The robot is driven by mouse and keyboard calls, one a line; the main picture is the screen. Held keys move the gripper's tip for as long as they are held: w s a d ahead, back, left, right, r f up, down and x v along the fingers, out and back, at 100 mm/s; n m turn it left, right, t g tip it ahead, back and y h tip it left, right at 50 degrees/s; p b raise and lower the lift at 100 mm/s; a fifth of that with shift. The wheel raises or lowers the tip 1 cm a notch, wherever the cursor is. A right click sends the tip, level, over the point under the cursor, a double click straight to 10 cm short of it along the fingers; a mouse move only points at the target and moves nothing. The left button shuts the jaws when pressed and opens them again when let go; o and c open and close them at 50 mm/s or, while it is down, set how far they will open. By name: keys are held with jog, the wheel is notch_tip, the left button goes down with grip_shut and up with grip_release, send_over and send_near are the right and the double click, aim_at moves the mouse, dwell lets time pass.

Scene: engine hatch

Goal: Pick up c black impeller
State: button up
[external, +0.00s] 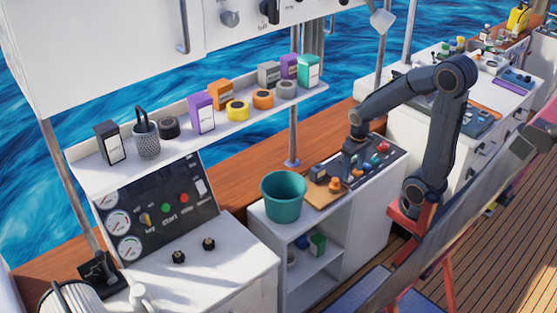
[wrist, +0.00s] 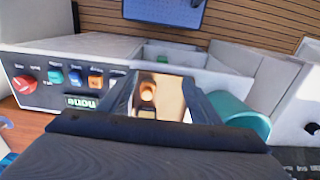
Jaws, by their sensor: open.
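No black impeller can be made out for certain. A short black round piece (external: 168,127) sits on the long white shelf in the external view, near its left end. Two small black pieces, one on the left (external: 178,257) and one on the right (external: 208,243), stand on the white counter below. I cannot tell whether any of these is the impeller. My gripper (external: 350,165) is open above the wooden board beside the control panel, far from the shelf. In the wrist view its fingers (wrist: 160,85) stand apart, with an orange piece (wrist: 148,92) seen between them.
A teal bucket (external: 283,200) stands left of the wooden board (external: 318,199); it also shows in the wrist view (wrist: 240,112). The control panel (external: 375,162) with knobs and buttons lies behind the gripper. Boxes, yellow and orange round pieces and a mesh cup (external: 147,145) share the shelf.

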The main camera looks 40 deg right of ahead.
jog(key=w+a+f+n+t+y, duration=0.1)
jog(key=w+a+n+t+y, duration=0.15)
jog(key=w+a, duration=0.9)
jog(key=w+a+n+t+y, duration=0.1)
jog(key=w+a+n+t, duration=0.2)
jog(key=w+a, duration=0.85)
jog(key=s+a+n+t+y, duration=0.1)
jog(key=s+a+n+y, duration=0.1)
jog(key=a, duration=0.9)
jog(key=s+a+n+t+y, duration=0.1)
jog(key=a+y, duration=0.1)
jog(key=a, duration=1)
jog(key=s+a+n+y, duration=0.2)
jog(key=s+a, duration=0.2)
jog(key=a, duration=0.5)
jog(key=s+a+n+y, duration=0.15)
jog(key=s+a, duration=0.25)
jog(key=a, duration=0.5)
send_near(178, 257)
jog(key=shift+w+d+f+g, duration=0.35)
jog(key=shift+w+d, duration=0.15)
jog(key=shift+w, duration=0.1)
jog(key=shift+w+a+f+y+p, duration=0.1)
jog(key=shift+f+y+p, duration=0.2)
jog(key=shift+f, duration=0.15)
jog(key=shift+p+x, duration=0.95)
jog(key=shift+x, duration=2.85)
jog(key=shift+r, duration=0.1)
